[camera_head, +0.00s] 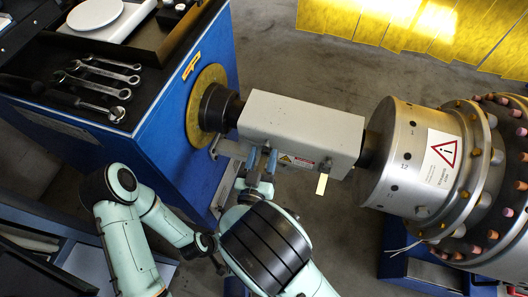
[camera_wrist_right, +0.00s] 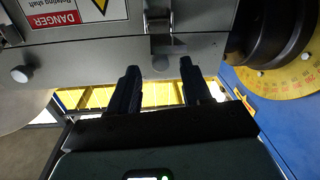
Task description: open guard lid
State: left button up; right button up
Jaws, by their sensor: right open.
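The guard lid (camera_head: 300,118) is a light grey box-shaped cover over the shaft between the blue machine and the large steel rotor. It looks shut. Its front face shows a danger label and a small metal catch in the right wrist view (camera_wrist_right: 162,38). My right gripper (camera_head: 262,162) is at the lid's lower front side, left of the label. In the right wrist view its two dark fingers (camera_wrist_right: 160,85) are apart with nothing between them, just below the catch. Whether they touch the lid is unclear. My left arm is at lower left; its gripper (camera_head: 207,243) is small and dark, its jaws unclear.
The steel rotor (camera_head: 405,150) with a warning sign fills the right. The blue machine (camera_head: 160,115) stands left, with several wrenches (camera_head: 105,78) on its dark top. Yellow curtain strips (camera_head: 420,30) hang at the back. Grey floor is clear behind the lid.

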jog(key=shift+x, duration=0.75)
